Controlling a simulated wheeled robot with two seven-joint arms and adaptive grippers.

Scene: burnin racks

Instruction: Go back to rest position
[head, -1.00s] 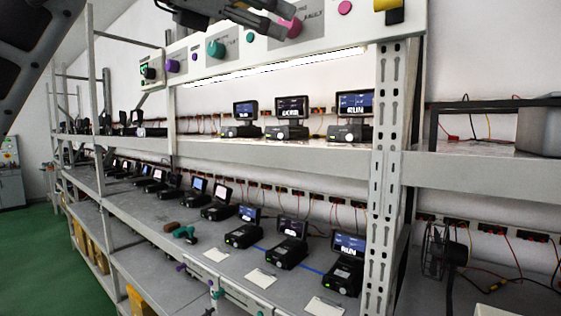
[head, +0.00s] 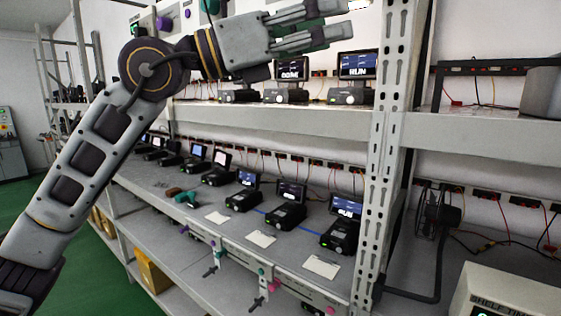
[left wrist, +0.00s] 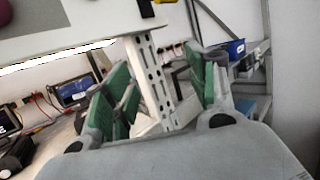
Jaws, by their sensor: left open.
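My left gripper (head: 335,22) is at the top of the head view, in front of the rack's upper part. It points right, its fingers are apart and nothing is between them. My left arm comes in from the lower left and bends at the joint near the top. In the left wrist view, the same gripper (left wrist: 160,88) shows two green-padded fingers spread wide, with a perforated rack post seen beyond the gap. My right gripper is not in view.
The perforated upright post (head: 385,160) stands right of my left gripper. The upper shelf (head: 290,118) holds devices with screens; the lower shelf (head: 290,250) holds several more, cards and a green-handled tool (head: 187,198). A box-like unit (head: 515,295) is at bottom right. Green floor lies at left.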

